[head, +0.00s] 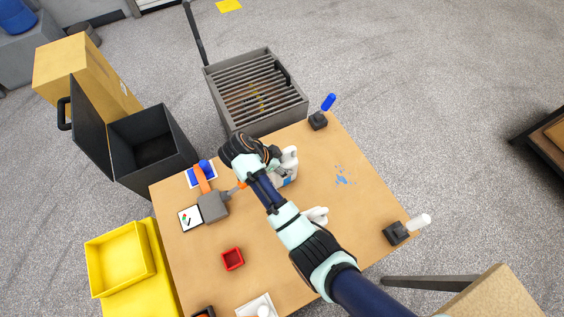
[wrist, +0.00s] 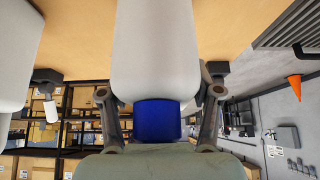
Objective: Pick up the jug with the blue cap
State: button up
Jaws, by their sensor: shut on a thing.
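The jug with the blue cap (wrist: 157,122) fills the middle of the wrist view, its white body (wrist: 156,50) rising to the top edge. My gripper (wrist: 157,104) has one finger on each side of the cap and neck and is shut on the jug. In the head view, a white jug with a blue label (head: 289,166) shows beside my wrist, partly hidden by it. Its cap is hidden there. I cannot tell whether its base touches the table.
Another white container (head: 317,215) stands partly behind my arm. A grey tool with orange parts (head: 213,206), a red box (head: 232,259) and a black stand with a blue piece (head: 318,121) are on the table (head: 345,205). A slatted grey crate (head: 256,91) is behind.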

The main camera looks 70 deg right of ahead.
jog(key=shift+r, duration=0.1)
grip_shut()
